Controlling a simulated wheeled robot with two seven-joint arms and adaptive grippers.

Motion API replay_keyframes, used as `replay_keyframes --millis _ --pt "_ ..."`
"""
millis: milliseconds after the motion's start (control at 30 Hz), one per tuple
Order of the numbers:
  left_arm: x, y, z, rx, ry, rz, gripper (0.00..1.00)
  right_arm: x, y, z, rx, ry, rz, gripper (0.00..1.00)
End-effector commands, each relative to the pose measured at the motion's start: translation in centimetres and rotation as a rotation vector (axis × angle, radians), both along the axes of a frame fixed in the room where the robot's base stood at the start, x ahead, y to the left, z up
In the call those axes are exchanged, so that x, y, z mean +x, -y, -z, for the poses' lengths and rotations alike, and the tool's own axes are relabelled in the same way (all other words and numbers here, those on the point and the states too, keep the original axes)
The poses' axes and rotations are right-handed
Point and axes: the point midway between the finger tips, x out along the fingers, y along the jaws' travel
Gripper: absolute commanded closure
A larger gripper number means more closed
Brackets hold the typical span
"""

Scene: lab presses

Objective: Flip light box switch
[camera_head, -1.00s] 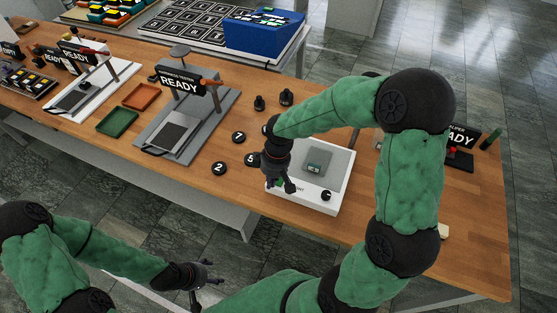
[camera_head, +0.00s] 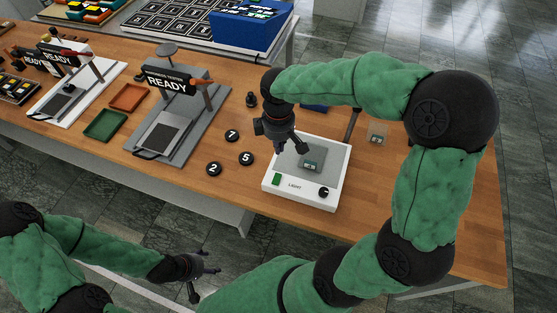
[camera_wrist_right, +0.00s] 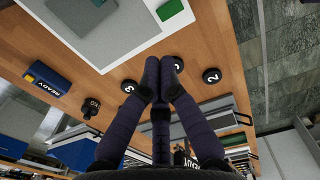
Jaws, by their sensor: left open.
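The white light box (camera_head: 305,200) sits on the wooden table, with a "LIGHT" label on its front. Its green switch (camera_head: 277,179) is at the front left and its black knob (camera_head: 323,192) at the front right. A small grey sample (camera_head: 310,166) lies on its grey top. My right gripper (camera_head: 293,147) hovers over the box's back left, apart from the switch. In the right wrist view its fingertips (camera_wrist_right: 161,72) meet, empty, and the green switch (camera_wrist_right: 170,9) shows at the top edge. My left gripper (camera_head: 206,272) is open and empty in front of the table.
Black numbered weights (camera_head: 246,158) lie left of the light box. A grey tester (camera_head: 165,130) reading "READY" stands further left, beside green (camera_head: 106,124) and orange trays. A blue device shows behind my right arm. The table front near the box is clear.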

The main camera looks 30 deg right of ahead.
Motion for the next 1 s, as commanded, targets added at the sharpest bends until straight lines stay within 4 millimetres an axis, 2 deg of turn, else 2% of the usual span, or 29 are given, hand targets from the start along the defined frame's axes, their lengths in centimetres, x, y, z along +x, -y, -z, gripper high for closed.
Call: replay_keyframes --millis 300,400,1000 --pt "0.0 0.0 1.2 0.0 0.0 0.0 0.31 -0.1 0.0 5.2 0.0 -0.006 -0.001 1.0" --pt "0.0 0.0 1.0 0.0 0.0 0.0 0.31 0.0 0.0 4.6 0.001 -0.001 0.0 1.0" --pt "0.0 0.0 0.3 0.0 0.0 0.0 0.31 -0.9 -1.1 3.8 0.001 -0.001 0.0 1.0"
